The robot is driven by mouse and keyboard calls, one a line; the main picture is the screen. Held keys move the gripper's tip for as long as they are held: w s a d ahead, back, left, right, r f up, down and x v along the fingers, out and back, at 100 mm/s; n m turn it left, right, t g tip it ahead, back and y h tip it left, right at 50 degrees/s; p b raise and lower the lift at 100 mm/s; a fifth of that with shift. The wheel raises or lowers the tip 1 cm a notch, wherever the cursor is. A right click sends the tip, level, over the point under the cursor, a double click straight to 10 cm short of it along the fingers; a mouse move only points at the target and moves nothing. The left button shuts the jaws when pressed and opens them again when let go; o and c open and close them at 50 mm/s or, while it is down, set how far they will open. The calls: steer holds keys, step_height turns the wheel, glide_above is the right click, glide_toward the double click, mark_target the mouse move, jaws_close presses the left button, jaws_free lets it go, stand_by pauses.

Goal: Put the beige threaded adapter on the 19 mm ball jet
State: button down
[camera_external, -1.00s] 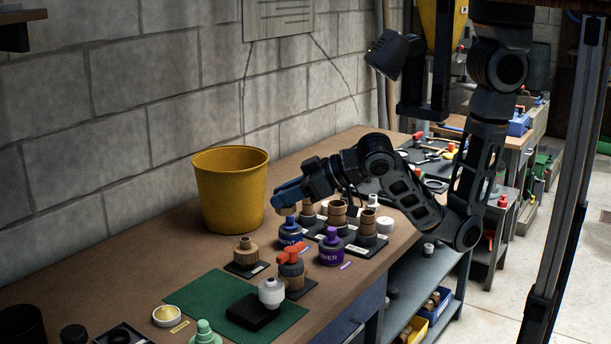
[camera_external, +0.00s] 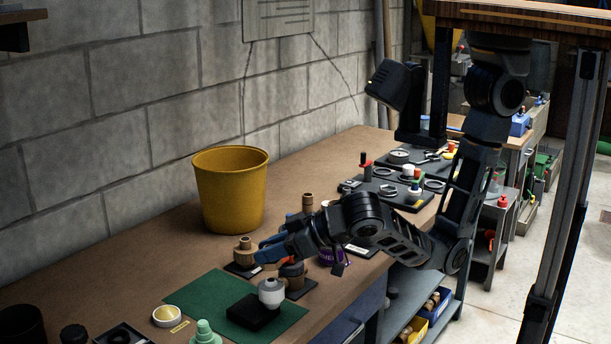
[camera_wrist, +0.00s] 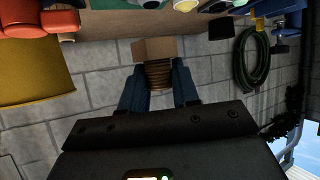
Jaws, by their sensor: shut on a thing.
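The beige threaded adapter (camera_external: 243,246) stands on a small dark base on the bench. My gripper (camera_external: 262,252) reaches in from the right, its blue fingers shut on the adapter. In the wrist view the adapter's ribbed thread and tan block-like end (camera_wrist: 157,48) show between the two fingers (camera_wrist: 158,88). In the external view the adapter appears at its stand; whether it is lifted clear cannot be told. A white-grey ball fitting (camera_external: 270,291), which looks like the ball jet, stands on a black block (camera_external: 250,312) on a green mat. Its size marking is not readable.
A yellow bucket (camera_external: 231,190) stands behind my gripper near the wall. A red-handled fitting is mostly hidden by my gripper. A green fitting (camera_external: 205,333) and a yellow-topped round tin (camera_external: 167,316) stand at the front. The mat's left part is bare.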

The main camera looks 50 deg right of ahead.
mark_target(279, 264)
steer(key=shift+a+f+b, duration=0.15)
steer(key=shift+f+b, duration=1.8)
steer(key=shift+f, duration=0.2)
steer(key=shift+r, duration=0.15)
steer(key=c, duration=0.8)
jaws_free()
steer(key=shift+s, duration=0.15)
steer(key=v, duration=1.2)
